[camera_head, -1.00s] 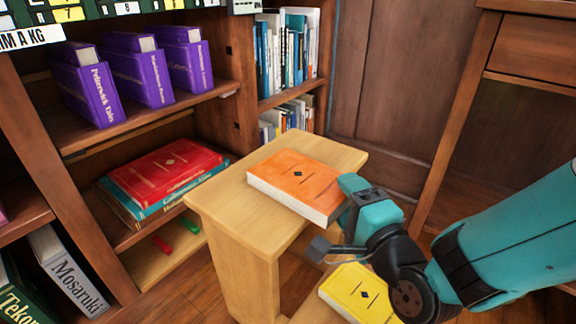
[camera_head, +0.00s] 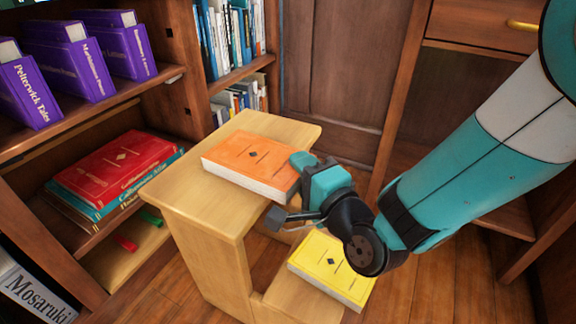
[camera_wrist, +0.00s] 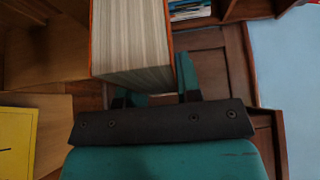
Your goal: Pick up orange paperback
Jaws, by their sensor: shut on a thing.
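The orange paperback (camera_head: 252,158) lies flat at the top step of a light wood step stool (camera_head: 190,205), its near right end reaching the step's edge. I cannot tell whether it still touches the step. My gripper (camera_head: 301,163) is shut on that near right end. In the wrist view the paperback's page block (camera_wrist: 132,40) and thin orange cover edge fill the upper middle, at my gripper's fingers (camera_wrist: 155,97). The far finger's grip is partly hidden by the book.
A yellow book (camera_head: 330,266) lies on the lower step. Purple books (camera_head: 75,62) and a stack topped by a red book (camera_head: 118,165) fill the left bookcase. A wooden desk with a drawer (camera_head: 485,22) stands at the right. Wood floor shows beside the stool.

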